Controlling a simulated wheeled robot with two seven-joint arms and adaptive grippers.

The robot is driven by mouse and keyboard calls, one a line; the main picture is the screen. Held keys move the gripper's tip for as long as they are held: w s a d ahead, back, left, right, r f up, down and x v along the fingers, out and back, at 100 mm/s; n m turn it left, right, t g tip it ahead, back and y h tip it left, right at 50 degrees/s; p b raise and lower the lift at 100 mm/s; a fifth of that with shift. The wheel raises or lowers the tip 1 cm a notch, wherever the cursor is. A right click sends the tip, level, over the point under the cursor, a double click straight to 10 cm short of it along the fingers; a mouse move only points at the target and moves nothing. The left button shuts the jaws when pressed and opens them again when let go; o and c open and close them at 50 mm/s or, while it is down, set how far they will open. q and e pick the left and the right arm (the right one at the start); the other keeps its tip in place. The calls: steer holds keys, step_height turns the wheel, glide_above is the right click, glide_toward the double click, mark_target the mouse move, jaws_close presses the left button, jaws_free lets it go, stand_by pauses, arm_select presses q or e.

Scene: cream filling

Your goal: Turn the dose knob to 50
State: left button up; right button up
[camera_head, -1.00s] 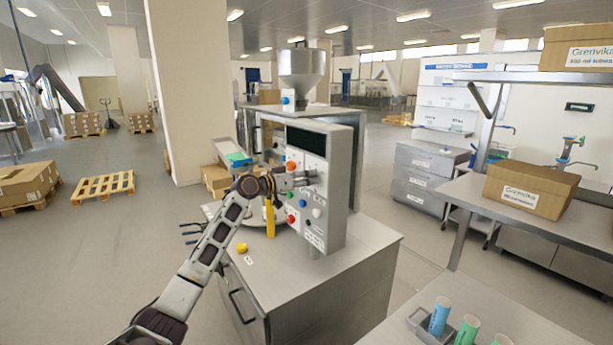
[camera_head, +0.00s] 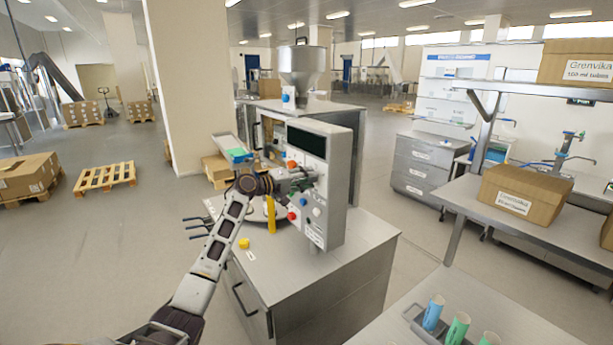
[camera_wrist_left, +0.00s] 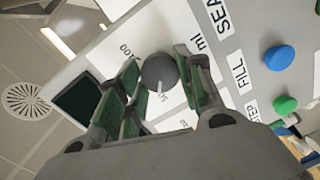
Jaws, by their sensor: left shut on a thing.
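The dose knob (camera_wrist_left: 160,72) is a dark grey round knob with a white pointer line, in the left wrist view. Its pointer is directed toward the partly hidden "50" mark on the white scale; a "100" mark shows to the left. My left gripper (camera_wrist_left: 166,88) is shut on the knob, with a green-padded finger on each side. In the head view my left gripper (camera_head: 306,183) is at the front of the grey control panel (camera_head: 338,190) and hides the knob there. My right gripper is in neither view.
A blue button (camera_wrist_left: 279,58) and a green button (camera_wrist_left: 285,104) sit close to the gripper. An orange button (camera_head: 292,165) and a red button (camera_head: 291,216) are on the panel. A yellow upright part (camera_head: 271,215) stands behind my arm on the steel cabinet (camera_head: 335,275).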

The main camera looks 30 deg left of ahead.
arm_select(q)
steer(key=shift+n, duration=0.7)
steer(key=o, duration=1)
steer(key=shift+v, duration=6)
